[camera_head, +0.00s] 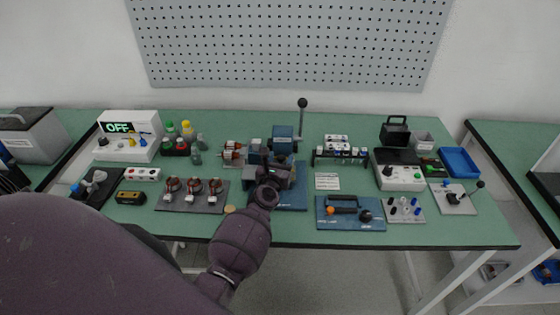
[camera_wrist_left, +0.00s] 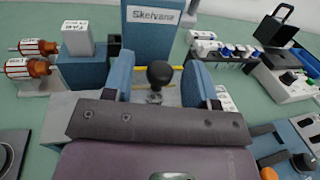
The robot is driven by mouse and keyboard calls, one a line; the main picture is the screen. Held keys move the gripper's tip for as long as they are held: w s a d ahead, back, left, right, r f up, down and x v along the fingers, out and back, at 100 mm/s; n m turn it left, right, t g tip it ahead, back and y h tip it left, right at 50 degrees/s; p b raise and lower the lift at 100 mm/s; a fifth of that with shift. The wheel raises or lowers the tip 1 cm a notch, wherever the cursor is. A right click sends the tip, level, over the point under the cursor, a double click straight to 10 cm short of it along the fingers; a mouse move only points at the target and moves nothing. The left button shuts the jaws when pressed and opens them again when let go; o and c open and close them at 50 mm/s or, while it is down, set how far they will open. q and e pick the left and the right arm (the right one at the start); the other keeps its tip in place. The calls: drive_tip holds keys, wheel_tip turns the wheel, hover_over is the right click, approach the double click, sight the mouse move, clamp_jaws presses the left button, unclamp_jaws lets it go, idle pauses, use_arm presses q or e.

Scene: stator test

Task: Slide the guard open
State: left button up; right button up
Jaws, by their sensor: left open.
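A blue machine (camera_head: 283,132) stands at the middle of the bench on a blue base plate (camera_head: 292,200); its labelled blue block (camera_wrist_left: 155,35) fills the top of the left wrist view. A black ball knob (camera_wrist_left: 159,73) on a short metal stem shows in front of that block, with a yellow strip behind it. I cannot tell for sure which part is the guard. My left gripper (camera_head: 270,163) is over the front of the machine and hides part of it. Its two fingers (camera_wrist_left: 160,84) are open, one on each side of the knob, with gaps visible.
An upright lever (camera_head: 302,104) rises behind the machine. Copper-wound parts on a grey tray (camera_head: 178,207) lie to the left. A blue panel with a black handle (camera_head: 343,203) lies to the right, and a rack of small parts (camera_head: 338,157) stands behind it.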

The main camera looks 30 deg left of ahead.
use_arm(q)
drive_tip(key=shift+c, duration=0.4)
clamp_jaws()
drive_tip(key=s+a, duration=0.1)
drive_tip(key=a, duration=0.1)
drive_tip(key=s+a+b, duration=0.1)
drive_tip(key=s+a, duration=0.1)
drive_tip(key=a, duration=0.1)
drive_tip(key=s+a, duration=0.1)
drive_tip(key=a, duration=0.1)
drive_tip(key=shift+s+a, duration=0.25)
drive_tip(key=shift+s, duration=0.05)
drive_tip(key=shift+o, duration=0.4)
unclamp_jaws()
drive_tip(key=shift+s+a, duration=0.1)
drive_tip(key=shift+a, duration=0.05)
